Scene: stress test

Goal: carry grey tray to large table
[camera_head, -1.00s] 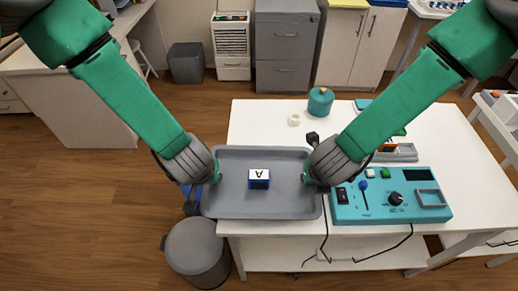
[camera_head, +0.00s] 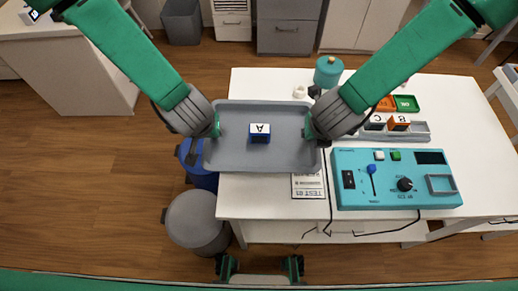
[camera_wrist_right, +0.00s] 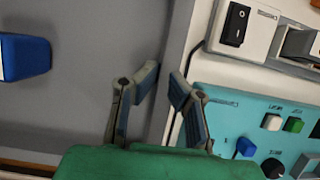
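The grey tray (camera_head: 235,160) is level, with a blue-and-white block marked A (camera_head: 260,133) lying on it. It overlaps the left part of the white large table (camera_head: 262,204) and juts past its left edge. I cannot tell whether it touches the tabletop. My left gripper (camera_head: 214,128) is at the tray's left rim, fingertips partly hidden. My right gripper (camera_head: 311,127) is at the right rim. In the right wrist view, its fingers (camera_wrist_right: 164,88) are close together on either side of the tray's rim, and the block (camera_wrist_right: 25,57) shows at left.
A teal control box (camera_head: 350,200) stands right of the tray. A printed sheet (camera_head: 308,186) lies beside it. A teal canister (camera_head: 328,72), white ring (camera_head: 299,92) and grey holder with lettered blocks (camera_head: 420,133) are behind. A grey bin (camera_head: 195,222) and blue bin (camera_head: 200,176) stand left.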

